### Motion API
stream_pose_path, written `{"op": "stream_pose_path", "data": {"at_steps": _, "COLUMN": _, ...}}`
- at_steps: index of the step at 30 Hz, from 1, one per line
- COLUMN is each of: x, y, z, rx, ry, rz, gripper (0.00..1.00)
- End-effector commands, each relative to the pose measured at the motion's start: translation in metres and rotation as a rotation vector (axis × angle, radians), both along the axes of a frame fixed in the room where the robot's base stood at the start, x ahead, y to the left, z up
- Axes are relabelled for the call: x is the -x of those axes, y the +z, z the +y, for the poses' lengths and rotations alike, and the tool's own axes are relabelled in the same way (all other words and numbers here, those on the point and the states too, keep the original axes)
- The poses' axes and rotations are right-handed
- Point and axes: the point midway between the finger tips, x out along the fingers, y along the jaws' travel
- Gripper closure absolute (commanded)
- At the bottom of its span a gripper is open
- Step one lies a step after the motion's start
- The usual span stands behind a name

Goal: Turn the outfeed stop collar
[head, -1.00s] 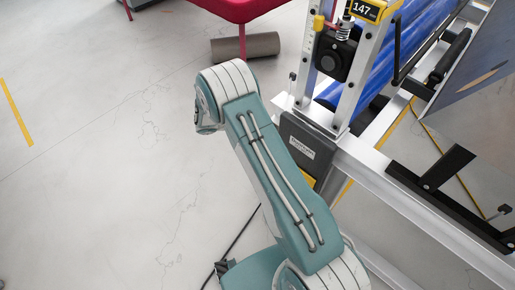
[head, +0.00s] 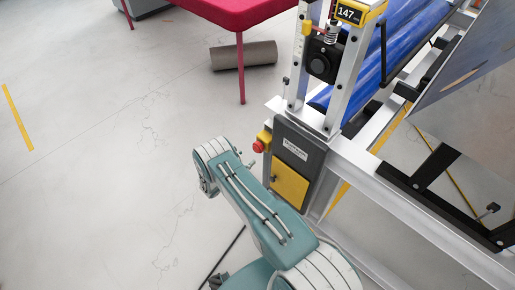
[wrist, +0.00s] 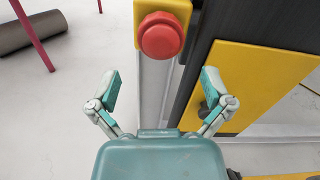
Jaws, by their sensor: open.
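A round red stop button (wrist: 161,37) sits on a yellow housing (wrist: 182,10) at the top of the wrist view. In the head view the same red button (head: 258,147) sticks out from the left side of the machine's dark cabinet. A separate collar around the button cannot be made out. My gripper (wrist: 161,78) is open and empty. Its two fingers stand apart, left and right, below the button in the wrist picture, and do not touch it. In the head view my arm covers most of the gripper.
The dark cabinet (head: 309,146) has a yellow panel (head: 290,186), also in the wrist view (wrist: 252,82). A metal frame with blue rollers (head: 405,32) stands at right. A red table (head: 238,12) and a brown roll (head: 244,55) are behind. Floor at left is clear.

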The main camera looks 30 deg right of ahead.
Motion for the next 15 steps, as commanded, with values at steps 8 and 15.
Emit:
{"op": "stream_pose_path", "data": {"at_steps": 8, "x": -0.016, "y": 0.000, "z": -0.048, "rx": 0.000, "ry": -0.004, "rz": -0.001, "gripper": 0.00}}
{"op": "stream_pose_path", "data": {"at_steps": 15, "x": -0.023, "y": 0.000, "z": -0.065, "rx": -0.001, "ry": 0.000, "rz": 0.000, "gripper": 0.00}}
